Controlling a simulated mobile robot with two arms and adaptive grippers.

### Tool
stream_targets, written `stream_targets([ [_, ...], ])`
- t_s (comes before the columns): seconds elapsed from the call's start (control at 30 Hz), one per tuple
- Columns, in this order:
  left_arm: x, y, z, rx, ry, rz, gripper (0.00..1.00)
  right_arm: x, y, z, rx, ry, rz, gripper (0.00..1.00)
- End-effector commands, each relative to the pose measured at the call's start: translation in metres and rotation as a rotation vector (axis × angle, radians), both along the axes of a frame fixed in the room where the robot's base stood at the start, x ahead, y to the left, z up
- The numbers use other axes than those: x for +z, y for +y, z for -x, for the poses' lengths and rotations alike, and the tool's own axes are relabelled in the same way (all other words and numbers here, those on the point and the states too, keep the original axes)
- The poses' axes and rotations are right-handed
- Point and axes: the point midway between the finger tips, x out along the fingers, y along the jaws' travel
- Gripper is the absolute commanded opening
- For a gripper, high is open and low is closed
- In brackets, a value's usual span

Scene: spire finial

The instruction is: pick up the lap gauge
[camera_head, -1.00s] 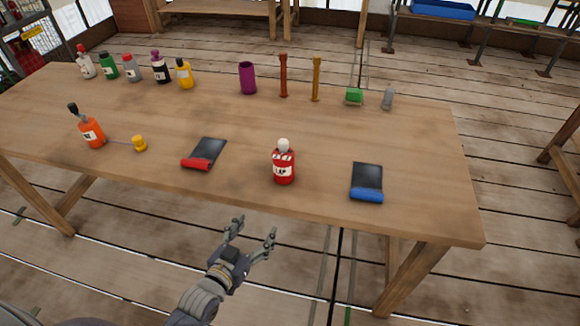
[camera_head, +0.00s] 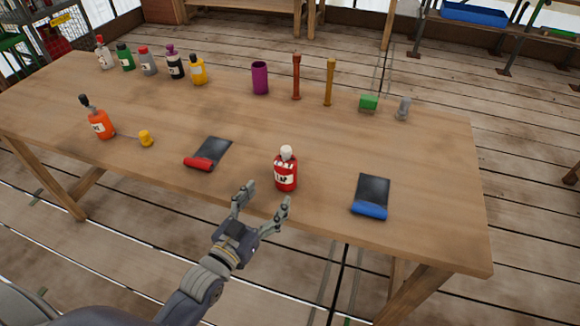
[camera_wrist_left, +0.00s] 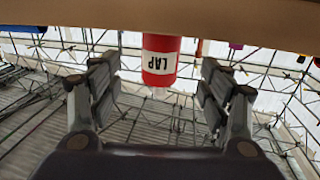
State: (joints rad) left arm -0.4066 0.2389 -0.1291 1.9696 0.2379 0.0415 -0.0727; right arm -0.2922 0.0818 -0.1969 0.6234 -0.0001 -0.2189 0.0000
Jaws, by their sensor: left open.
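The lap gauge appears to be the red bottle (camera_head: 286,176) with a white label and a white top, standing upright near the front edge of the table. In the left wrist view, which is upside down, the bottle (camera_wrist_left: 161,61) reads LAP and shows between the two fingers. My left gripper (camera_head: 265,196) is open and empty, in front of the bottle at the table's front edge. The fingers look apart from the bottle on both sides. My right gripper is not in view.
On the wooden table (camera_head: 430,200), a black pad with a blue roll (camera_head: 371,196) lies right of the bottle and one with a red roll (camera_head: 208,154) lies left. Several bottles and cylinders line the back.

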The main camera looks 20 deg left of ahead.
Motion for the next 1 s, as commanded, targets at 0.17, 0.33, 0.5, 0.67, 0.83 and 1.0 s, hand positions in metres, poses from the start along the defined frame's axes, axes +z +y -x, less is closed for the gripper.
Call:
stream_targets([
  [0.17, 0.002, -0.005, -0.026, 0.0, -0.003, 0.002, 0.71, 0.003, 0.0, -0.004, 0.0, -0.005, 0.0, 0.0],
  [0.33, 0.001, -0.01, -0.046, 0.0, -0.001, 0.001, 0.71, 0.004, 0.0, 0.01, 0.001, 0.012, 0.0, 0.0],
  [0.5, 0.001, -0.012, -0.056, 0.0, 0.0, 0.001, 0.71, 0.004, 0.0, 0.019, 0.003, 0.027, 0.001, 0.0],
  [0.67, 0.004, -0.015, -0.078, -0.001, -0.001, -0.001, 0.71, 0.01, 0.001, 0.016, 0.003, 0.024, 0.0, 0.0],
  [0.83, 0.002, -0.019, -0.098, 0.0, 0.0, 0.001, 0.71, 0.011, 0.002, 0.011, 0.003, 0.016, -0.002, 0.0],
  [1.0, 0.001, -0.02, -0.103, 0.0, 0.001, 0.001, 0.71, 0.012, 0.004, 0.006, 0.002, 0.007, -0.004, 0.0],
])
